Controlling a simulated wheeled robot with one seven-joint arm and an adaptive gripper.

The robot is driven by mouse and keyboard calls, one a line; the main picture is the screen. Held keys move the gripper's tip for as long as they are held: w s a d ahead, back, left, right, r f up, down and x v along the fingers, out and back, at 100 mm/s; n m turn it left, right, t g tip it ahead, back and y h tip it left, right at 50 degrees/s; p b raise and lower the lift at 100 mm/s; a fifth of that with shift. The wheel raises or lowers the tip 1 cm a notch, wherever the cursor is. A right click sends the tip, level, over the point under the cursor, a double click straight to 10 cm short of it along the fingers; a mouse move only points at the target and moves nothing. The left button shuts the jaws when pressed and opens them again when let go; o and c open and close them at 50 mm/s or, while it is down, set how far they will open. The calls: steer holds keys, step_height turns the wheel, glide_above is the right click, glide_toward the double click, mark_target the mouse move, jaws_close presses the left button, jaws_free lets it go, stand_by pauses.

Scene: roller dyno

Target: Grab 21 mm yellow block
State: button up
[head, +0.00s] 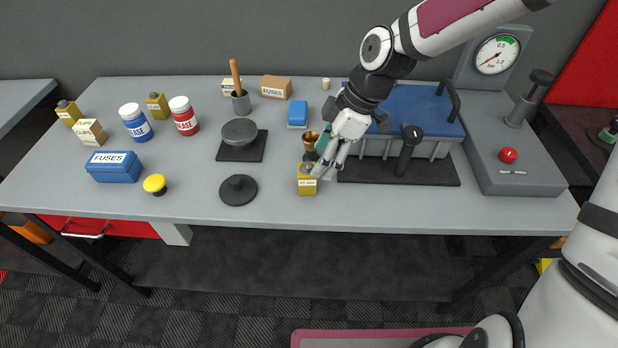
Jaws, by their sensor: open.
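A yellow block (307,187) with a small label too small to read surely stands near the front edge of the bench, left of the black base. Two similar yellow blocks stand at the left, one at the far left (69,113) and one behind the jars (157,106). Their labels are also unreadable. My gripper (318,172) is open and reaches down at the front block, its fingertips at or just above the block's top. I cannot tell whether they touch it. The gripper partly covers that block's upper right side.
A brass cup (311,141) stands just behind the front block. The blue-topped machine (410,108) with a black lever (408,145) is close on the right. A black disc (238,190) lies to the left. The bench front between disc and block is clear.

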mark_target(307, 178)
steer(key=b+x, duration=0.1)
steer(key=x, duration=0.7)
steer(key=shift+s+a+f, duration=0.1)
steer(key=shift+s+a, duration=0.05)
steer(key=shift+a, duration=0.05)
steer(key=shift+c, duration=0.2)
jaws_close()
